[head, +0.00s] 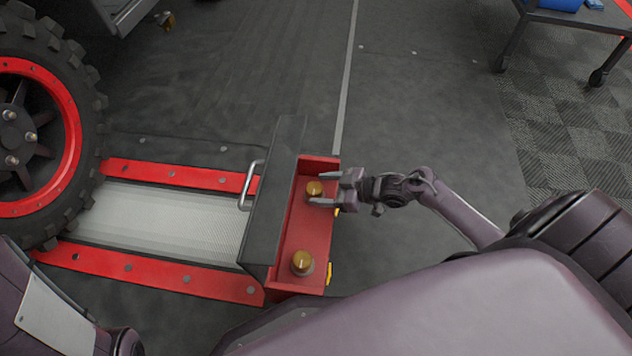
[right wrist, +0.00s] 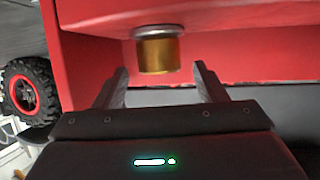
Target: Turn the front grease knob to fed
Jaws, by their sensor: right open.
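Two brass-coloured grease knobs stand in the red box at the end of the roller unit: a far knob (head: 314,188) and a near knob (head: 302,262). I cannot tell from labels which one is the front knob. My right gripper (head: 320,188) is open at the far knob, its fingers pointing left with a tip on either side. In the right wrist view a brass knob (right wrist: 158,56) on a pale collar sits ahead, between the open fingertips (right wrist: 161,76), with gaps on both sides. No pointer or fed mark is readable. My left gripper is out of view.
A dark raised lid (head: 273,195) with a metal handle (head: 248,186) borders the red box (head: 310,225) on its left. Red rails flank the grey roller bed (head: 160,220). A knobbly tyre (head: 85,85) stands at left. Dark floor right of the box is open.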

